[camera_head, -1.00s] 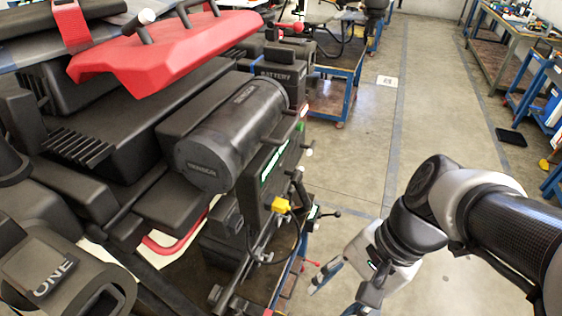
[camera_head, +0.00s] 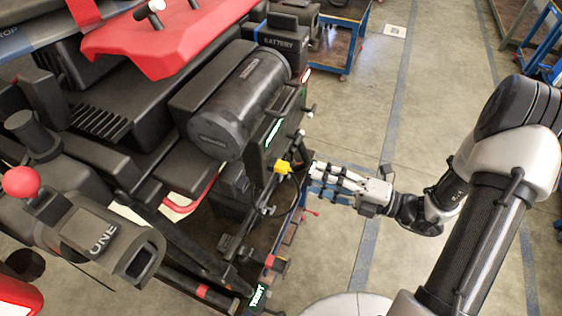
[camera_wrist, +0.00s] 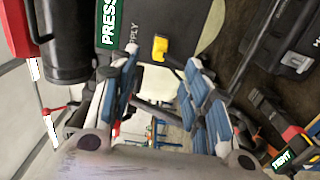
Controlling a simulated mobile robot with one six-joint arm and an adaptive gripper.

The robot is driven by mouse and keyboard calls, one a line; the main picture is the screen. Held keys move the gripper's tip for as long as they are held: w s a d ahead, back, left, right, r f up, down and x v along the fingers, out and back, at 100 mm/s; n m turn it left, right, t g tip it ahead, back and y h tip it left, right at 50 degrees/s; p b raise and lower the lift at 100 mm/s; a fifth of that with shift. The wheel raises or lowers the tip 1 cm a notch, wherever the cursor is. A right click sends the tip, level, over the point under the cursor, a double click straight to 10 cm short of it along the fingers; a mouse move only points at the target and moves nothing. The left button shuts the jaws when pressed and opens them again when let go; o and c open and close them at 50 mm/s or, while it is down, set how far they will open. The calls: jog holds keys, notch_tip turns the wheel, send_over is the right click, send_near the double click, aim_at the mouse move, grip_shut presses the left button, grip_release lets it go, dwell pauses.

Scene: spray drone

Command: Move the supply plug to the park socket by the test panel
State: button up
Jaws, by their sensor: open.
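The supply plug appears to be the yellow plug (camera_head: 282,167) on the side of the dark drone body; a dark cable runs from it. In the wrist view the yellow plug (camera_wrist: 160,48) sits beside lettering that reads "PPLY", near a green lit label (camera_wrist: 107,22) starting "PRESS". My gripper (camera_head: 314,178) is to the right of the plug, its fingers pointing at the drone. In the wrist view my gripper (camera_wrist: 164,85) is open and empty, with the plug beyond and between its fingertips. I cannot make out the park socket.
A black cylinder (camera_head: 240,98) and red cover (camera_head: 165,42) overhang above the plug. A rail with clamps (camera_head: 247,232) and a small lit label (camera_head: 258,297) lie below it. Open floor (camera_head: 350,120) is to the right. A blue-framed cart (camera_head: 345,45) stands behind.

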aim_at(288, 169)
jog(key=shift+a, duration=0.2)
jog(key=x, duration=0.7)
jog(key=shift+x, duration=0.9)
jog(key=shift+p, duration=0.55)
dwell(0.6)
jog(key=shift+c, duration=0.3)
grip_shut()
dwell(0.4)
jog(key=shift+d, duration=0.2)
jog(key=shift+p+v, duration=0.55)
jog(key=shift+v, duration=2.3)
